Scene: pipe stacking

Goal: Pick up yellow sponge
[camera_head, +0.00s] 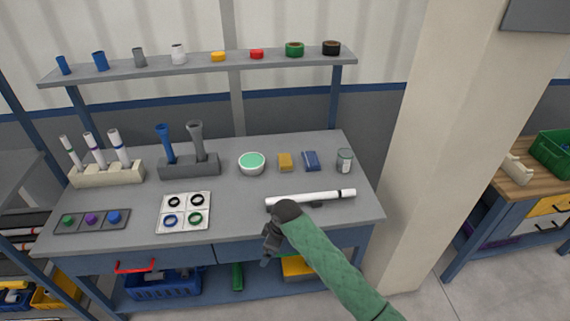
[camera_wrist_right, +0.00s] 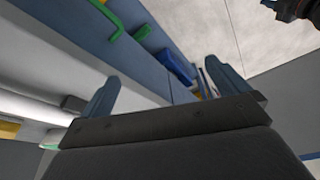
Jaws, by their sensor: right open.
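The yellow sponge (camera_head: 285,162) lies on the grey table's back half, between a white bowl with green contents (camera_head: 251,162) and a blue item (camera_head: 311,160). My right gripper (camera_head: 268,254) is at the table's front edge, in front of and below the sponge, apart from it. In the right wrist view its two blue-grey fingers (camera_wrist_right: 163,88) stand wide apart with nothing held between them. I cannot make out the sponge in that view.
A long white pipe (camera_head: 310,198) lies between my right gripper and the sponge. A small jar (camera_head: 345,160) stands right of the blue item. A grey holder (camera_head: 189,166) with two upright pieces stands left of the bowl. A shelf (camera_head: 200,67) runs above the back.

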